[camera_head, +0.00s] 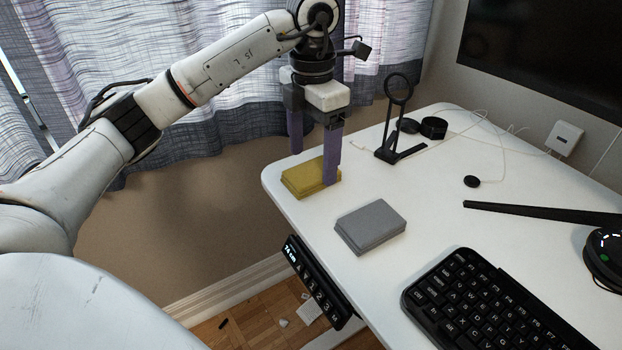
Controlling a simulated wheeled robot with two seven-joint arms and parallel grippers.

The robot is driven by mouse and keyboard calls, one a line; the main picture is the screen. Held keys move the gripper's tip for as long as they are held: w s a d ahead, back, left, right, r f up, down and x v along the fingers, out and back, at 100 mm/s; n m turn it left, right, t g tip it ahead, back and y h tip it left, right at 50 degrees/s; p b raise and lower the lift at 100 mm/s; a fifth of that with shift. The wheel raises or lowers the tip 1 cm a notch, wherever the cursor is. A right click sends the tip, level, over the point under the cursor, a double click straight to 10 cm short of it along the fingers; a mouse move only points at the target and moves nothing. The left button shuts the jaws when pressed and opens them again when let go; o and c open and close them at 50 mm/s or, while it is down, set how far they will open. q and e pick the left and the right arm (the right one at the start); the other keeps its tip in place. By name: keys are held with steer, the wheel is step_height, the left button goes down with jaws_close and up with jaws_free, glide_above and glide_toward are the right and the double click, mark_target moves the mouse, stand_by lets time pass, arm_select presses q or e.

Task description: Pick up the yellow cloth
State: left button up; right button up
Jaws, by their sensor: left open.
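The yellow cloth (304,180) is a folded, flat block near the left corner of the white desk. My left gripper (314,158) points down over it from above, with its two purple fingers apart. One finger stands in front of the cloth's right end; the other is by its far left side. The gripper is open; I cannot tell whether the fingers touch the cloth. My right gripper is not in view.
A folded grey cloth (371,227) lies just right of the yellow one. A black stand (396,120) is behind. A black keyboard (490,305) and a lamp base (604,255) are at the right. The desk's edge (283,208) is close to the yellow cloth; curtains (215,95) hang behind.

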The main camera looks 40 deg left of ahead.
mark_target(313, 170)
arm_select(q)
step_height(313, 170, down, 3)
steer(key=shift+w+f, duration=0.1)
steer(key=c, duration=1.1)
